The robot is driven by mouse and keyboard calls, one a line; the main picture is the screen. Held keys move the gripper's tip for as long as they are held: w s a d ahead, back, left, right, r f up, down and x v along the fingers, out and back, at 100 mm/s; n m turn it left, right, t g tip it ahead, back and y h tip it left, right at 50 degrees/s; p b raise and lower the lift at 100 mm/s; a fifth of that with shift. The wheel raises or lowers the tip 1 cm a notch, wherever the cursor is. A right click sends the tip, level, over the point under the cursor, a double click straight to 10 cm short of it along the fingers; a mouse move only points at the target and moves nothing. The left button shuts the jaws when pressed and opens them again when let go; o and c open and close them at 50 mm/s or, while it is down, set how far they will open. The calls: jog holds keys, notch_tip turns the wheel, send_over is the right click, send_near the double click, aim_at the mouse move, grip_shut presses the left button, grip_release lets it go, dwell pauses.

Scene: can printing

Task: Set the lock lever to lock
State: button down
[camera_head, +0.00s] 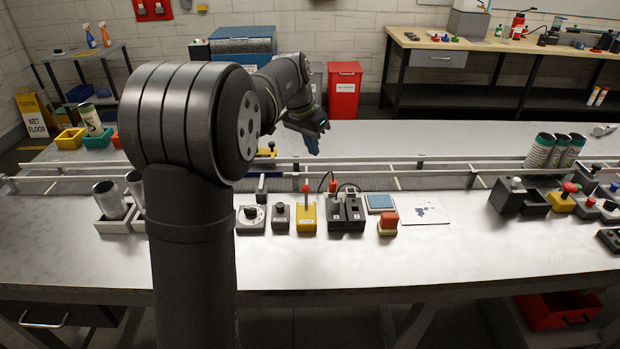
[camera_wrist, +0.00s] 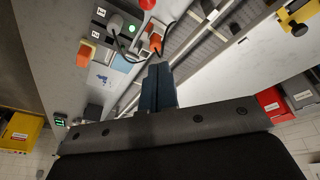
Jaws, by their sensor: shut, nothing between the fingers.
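A yellow box (camera_head: 307,220) with an upright red lever (camera_head: 306,200) stands on the near side of the conveyor in the head view; it looks like the lock lever, though its label is too small to read. At the top edge of the wrist view a red knob (camera_wrist: 148,4) shows, probably the lever's end. My gripper (camera_head: 313,148) is beyond the conveyor rails, above the far part of the table, apart from the lever. In the wrist view its blue fingers (camera_wrist: 158,86) are together and empty.
A dial box (camera_head: 250,219) and a grey knob box (camera_head: 279,217) stand left of the lever. Dark switch boxes (camera_head: 346,214) and an orange-red block (camera_head: 388,222) stand right. Conveyor rails (camera_head: 400,162) run between my gripper and these controls. The table front is clear.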

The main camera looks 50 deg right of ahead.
aim_at(306, 198)
dwell(0.3)
jog(key=w+x, duration=0.1)
jog(key=x, duration=0.9)
jog(key=a, duration=0.2)
jog(key=s+a, duration=0.1)
jog(key=shift+a+r, duration=0.2)
jog(key=shift+a, duration=0.2)
jog(key=shift+s+a, duration=0.1)
jog(key=shift+s+a+r+t+h, duration=0.1)
jog(key=shift+s+r+t+h, duration=0.05)
jog(key=shift+t+h, duration=0.15)
